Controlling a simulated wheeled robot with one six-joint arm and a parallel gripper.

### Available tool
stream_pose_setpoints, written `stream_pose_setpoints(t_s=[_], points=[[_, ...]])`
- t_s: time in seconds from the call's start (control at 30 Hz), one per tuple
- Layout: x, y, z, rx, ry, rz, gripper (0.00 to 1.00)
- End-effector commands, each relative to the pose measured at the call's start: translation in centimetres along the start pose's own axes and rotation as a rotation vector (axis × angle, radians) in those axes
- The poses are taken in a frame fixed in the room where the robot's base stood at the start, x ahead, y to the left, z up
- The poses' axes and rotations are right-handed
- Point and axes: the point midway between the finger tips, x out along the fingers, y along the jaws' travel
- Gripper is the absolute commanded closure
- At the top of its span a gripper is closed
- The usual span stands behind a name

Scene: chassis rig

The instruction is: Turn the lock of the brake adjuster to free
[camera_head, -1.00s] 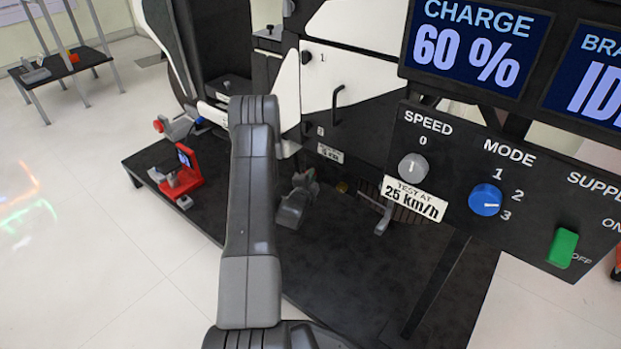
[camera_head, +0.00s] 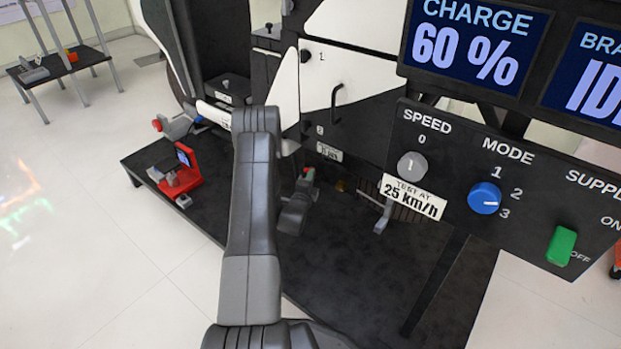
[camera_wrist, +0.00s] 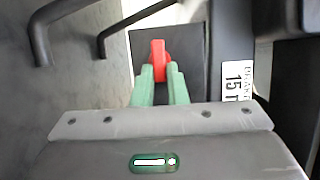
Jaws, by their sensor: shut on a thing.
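The lock of the brake adjuster appears as a red lever (camera_wrist: 158,52) in the wrist view, in front of a dark panel. My gripper (camera_wrist: 160,78) has its two green fingers closed on the lower part of this red lever, which stands upright in the picture. In the head view a small red tip (camera_head: 309,171) shows just above my wrist. My arm hides most of the adjuster there. Which setting the lock is at cannot be read.
A white label (camera_wrist: 238,82) is right of the lever. Dark curved bars (camera_wrist: 122,28) pass at upper left. In the head view the control panel (camera_head: 450,190) with knobs hangs at right, and a red stand (camera_head: 180,175) is on the dark platform at left.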

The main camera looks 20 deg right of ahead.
Motion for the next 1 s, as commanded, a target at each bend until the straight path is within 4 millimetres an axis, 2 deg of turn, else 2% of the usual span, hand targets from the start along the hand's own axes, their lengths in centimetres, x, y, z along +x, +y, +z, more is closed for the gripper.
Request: stream_pose_setpoints(t_s=[0.13,0.17,0.23,0.27,0.53,0.67,0.77,1.0], points=[[-0.1,0.1,-0.1,0.001,0.002,0.004,1.00],[-0.1,0.1,-0.1,0.001,0.002,0.004,0.81],[-0.1,0.1,-0.1,0.000,0.001,0.003,0.68],[-0.1,0.1,-0.1,0.000,0.001,0.003,0.65],[-0.1,0.0,0.0,0.000,0.001,0.002,0.65],[-1.0,0.0,0.0,-0.001,0.000,0.005,0.65],[-2.7,-0.1,0.1,-0.002,-0.001,0.006,0.65],[-8.3,-0.2,0.0,-0.003,-0.001,0.007,0.65]])
